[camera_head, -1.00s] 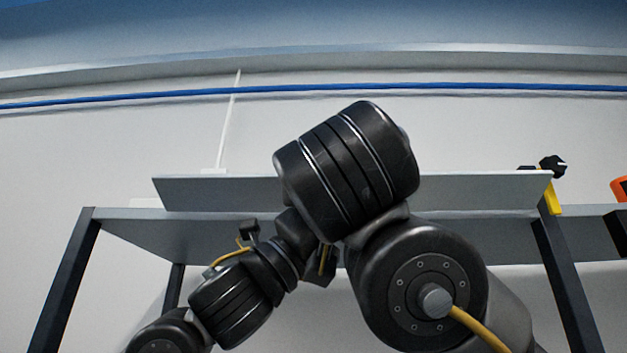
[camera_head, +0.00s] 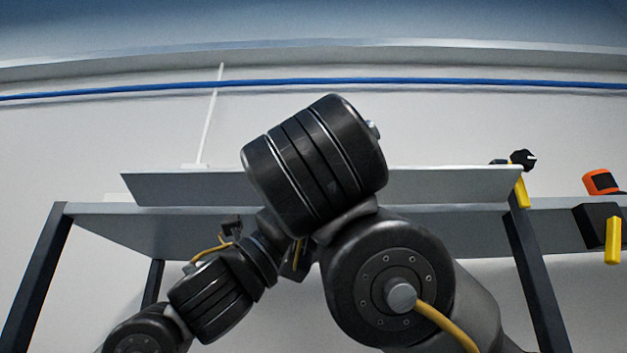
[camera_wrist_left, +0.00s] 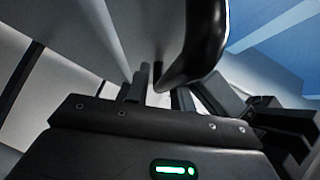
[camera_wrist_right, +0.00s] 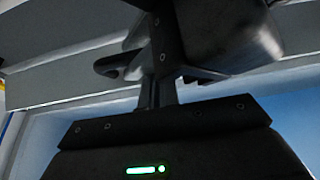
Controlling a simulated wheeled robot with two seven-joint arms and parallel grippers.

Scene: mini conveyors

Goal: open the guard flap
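I cannot make out a guard flap for certain. A long grey panel (camera_head: 450,184) stands tilted along the grey table (camera_head: 95,222) in the head view, partly hidden behind my black arm links. Neither gripper's fingertips show clearly there. In the left wrist view, my left gripper (camera_wrist_left: 150,88) has dark fingers crowded by a curved black part in front, so its opening is unclear. In the right wrist view, my right gripper (camera_wrist_right: 158,92) has its fingers close together, with nothing visible between them and dark parts beyond.
A yellow piece with a black knob (camera_head: 522,190) stands at the panel's right end. Further right are an orange and black item (camera_head: 602,182), a dark box (camera_head: 597,222) and a yellow bar (camera_head: 613,240). A thin white post (camera_head: 208,125) rises behind the panel.

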